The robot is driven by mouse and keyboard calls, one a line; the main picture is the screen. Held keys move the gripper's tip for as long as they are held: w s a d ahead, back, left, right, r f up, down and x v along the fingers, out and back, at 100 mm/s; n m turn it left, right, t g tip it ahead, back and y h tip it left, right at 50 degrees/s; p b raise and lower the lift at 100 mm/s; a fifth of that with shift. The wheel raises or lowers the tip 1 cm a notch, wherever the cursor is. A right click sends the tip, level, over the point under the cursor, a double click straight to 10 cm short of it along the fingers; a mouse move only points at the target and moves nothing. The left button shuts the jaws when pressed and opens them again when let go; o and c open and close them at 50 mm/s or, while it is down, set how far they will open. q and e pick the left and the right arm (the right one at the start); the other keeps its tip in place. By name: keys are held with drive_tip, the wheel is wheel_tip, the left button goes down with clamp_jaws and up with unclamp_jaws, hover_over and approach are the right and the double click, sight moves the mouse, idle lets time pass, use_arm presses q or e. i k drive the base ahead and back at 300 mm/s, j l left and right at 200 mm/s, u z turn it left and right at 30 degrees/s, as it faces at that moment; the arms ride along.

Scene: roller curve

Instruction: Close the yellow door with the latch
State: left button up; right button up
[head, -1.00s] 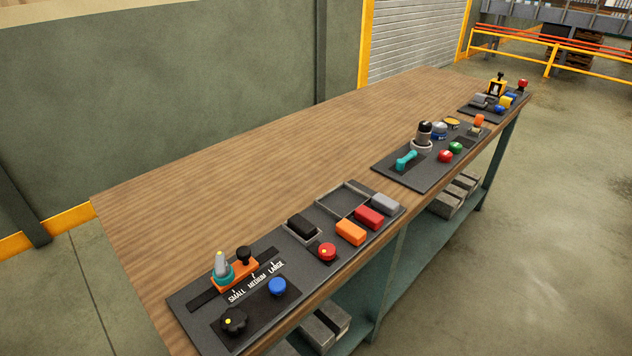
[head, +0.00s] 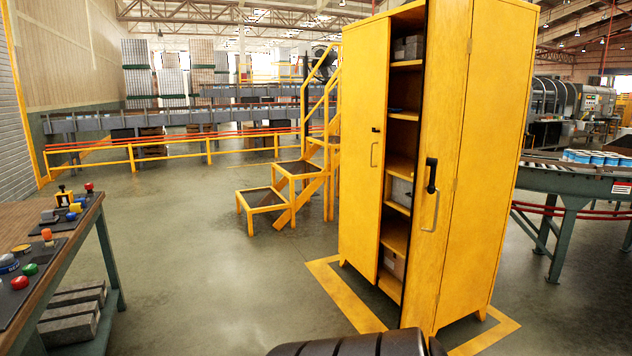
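A tall yellow cabinet (head: 492,150) stands right of the middle in the head view. A gap between the doors shows shelves (head: 406,115) with grey boxes. Neither of my grippers shows in the head view.
A wooden workbench (head: 60,222) with control panels stands at the left. Yellow steps (head: 290,170) stand behind and left of the cabinet. A roller conveyor (head: 570,178) is at the right. The floor between bench and cabinet is clear.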

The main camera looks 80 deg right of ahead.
sight(446, 22)
drive_tip(key=k+z, duration=0.15)
drive_tip(key=z, duration=2.9)
